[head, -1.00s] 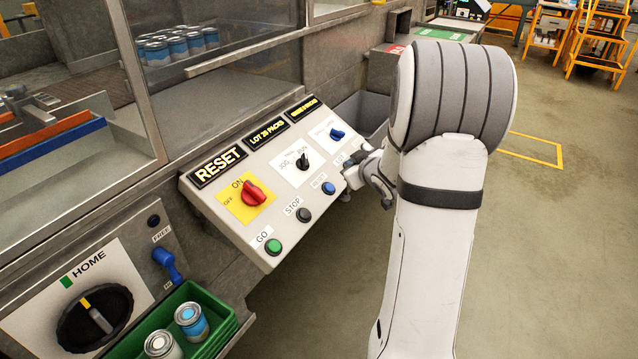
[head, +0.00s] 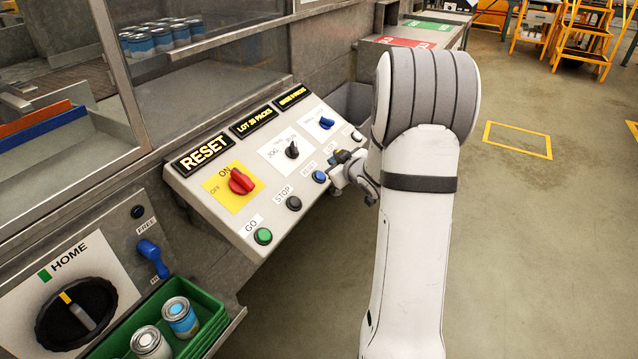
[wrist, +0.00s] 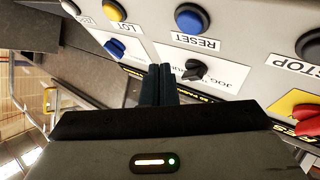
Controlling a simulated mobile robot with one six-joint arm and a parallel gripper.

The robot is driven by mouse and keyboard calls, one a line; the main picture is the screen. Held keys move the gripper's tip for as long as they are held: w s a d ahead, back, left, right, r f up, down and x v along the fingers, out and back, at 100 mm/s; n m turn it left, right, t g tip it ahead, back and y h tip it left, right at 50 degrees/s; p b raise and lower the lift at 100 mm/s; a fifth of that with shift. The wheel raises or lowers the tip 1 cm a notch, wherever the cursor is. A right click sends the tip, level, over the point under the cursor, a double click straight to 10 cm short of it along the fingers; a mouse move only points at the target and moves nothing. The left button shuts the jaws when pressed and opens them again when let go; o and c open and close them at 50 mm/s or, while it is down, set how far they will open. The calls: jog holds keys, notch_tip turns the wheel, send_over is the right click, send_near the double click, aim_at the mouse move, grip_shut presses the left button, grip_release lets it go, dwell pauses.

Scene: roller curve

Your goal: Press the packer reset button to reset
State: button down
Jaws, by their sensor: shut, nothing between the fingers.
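The reset button is a round blue push button (head: 319,176) on the sloped grey control panel (head: 225,225), to the right of the dark STOP button. In the wrist view the blue button (wrist: 191,18) sits above its white RESET label (wrist: 195,41). My gripper (head: 338,160) is just right of and above it in the head view, over the panel's right part. In the wrist view my gripper's two dark fingers (wrist: 160,72) are together and empty. Their tips lie below and left of the blue button and do not cover it. I cannot tell the gap to the panel.
The green GO button (head: 263,236), STOP button (head: 293,203), red switch (head: 241,182) and black JOG/RUN knob (head: 292,150) share the panel. A yellow LOT button (wrist: 115,10) is near my fingers. A green crate (head: 205,315) with cans stands lower left. Open floor lies right.

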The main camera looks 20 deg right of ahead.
aim_at(321, 171)
jog(key=shift+w+a+f+b, duration=0.25)
jog(key=shift+f+b, duration=0.15)
jog(key=shift+f, duration=0.2)
jog(key=shift+w+a+f+b, duration=0.15)
jog(key=shift+w+f+b, duration=0.15)
jog(key=shift+f+b, duration=0.25)
jog(key=shift+w+a+f+b, duration=0.2)
jog(key=shift+w+f+b, duration=0.1)
jog(key=shift+f, duration=0.35)
jog(key=shift+f, duration=0.1)
dwell(0.6)
jog(key=shift+w+a+f+b, duration=0.15)
jog(key=shift+f+b, duration=0.05)
jog(key=shift+b, duration=0.2)
jog(key=shift+w+a+f+b, duration=0.1)
jog(key=shift+w+f+b, duration=0.05)
jog(key=shift+f+b, duration=0.3)
dwell(0.5)
dwell(0.3)
jog(key=shift+s+d+r+p, duration=0.15)
jog(key=shift+s+r+p, duration=0.05)
jog(key=shift+r+p, duration=0.2)
jog(key=shift+s+d+r+p, duration=0.1)
jog(key=shift+s+r+p, duration=0.05)
jog(key=shift+r+p, duration=0.2)
jog(key=shift+r, duration=0.1)
